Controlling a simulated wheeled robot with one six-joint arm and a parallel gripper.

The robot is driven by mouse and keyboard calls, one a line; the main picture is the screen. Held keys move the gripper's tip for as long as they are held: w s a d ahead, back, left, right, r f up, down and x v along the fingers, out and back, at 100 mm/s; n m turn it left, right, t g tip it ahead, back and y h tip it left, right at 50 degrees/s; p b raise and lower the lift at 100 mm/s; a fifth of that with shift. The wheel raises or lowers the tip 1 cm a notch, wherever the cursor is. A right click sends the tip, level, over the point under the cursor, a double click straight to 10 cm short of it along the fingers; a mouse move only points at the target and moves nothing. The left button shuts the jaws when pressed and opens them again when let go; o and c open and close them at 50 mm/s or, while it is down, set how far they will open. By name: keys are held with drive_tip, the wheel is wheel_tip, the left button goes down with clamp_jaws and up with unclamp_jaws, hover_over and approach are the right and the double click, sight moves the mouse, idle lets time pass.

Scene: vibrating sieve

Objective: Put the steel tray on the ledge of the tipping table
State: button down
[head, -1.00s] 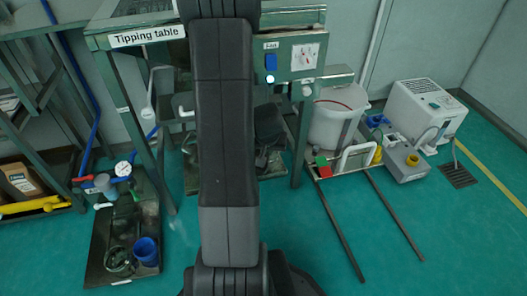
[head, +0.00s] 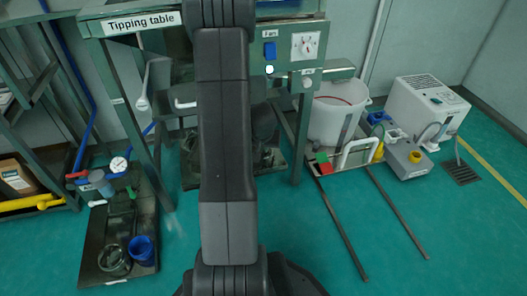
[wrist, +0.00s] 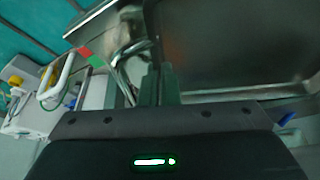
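The tipping table (head: 105,26) is a green steel frame with a name label, at the upper left and middle of the head view. Its top is mostly cut off by the frame edge and hidden by my arm. The steel tray (wrist: 225,45) fills the upper right of the wrist view, close up, with a bright metal rim. My gripper (wrist: 160,85) is at the tray's near rim, its two fingers close together with the rim seemingly between them. My gripper and the tray cannot be made out in the head view. I cannot make out the ledge.
A control panel (head: 290,47) with a blue switch is on the table's front. A white bucket (head: 335,115), a white machine (head: 425,105) and two floor rails stand to the right. A low trolley (head: 95,255) with a gauge and blue cup stands at left.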

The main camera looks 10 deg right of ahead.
drive_tip(key=shift+w, duration=0.1)
drive_tip(key=shift+f, duration=0.2)
drive_tip(key=c, duration=1.7)
unclamp_jaws()
drive_tip(key=shift+r, duration=0.1)
drive_tip(key=p+v, duration=0.6)
drive_tip(key=v, duration=0.6)
drive_tip(key=shift+r, duration=0.1)
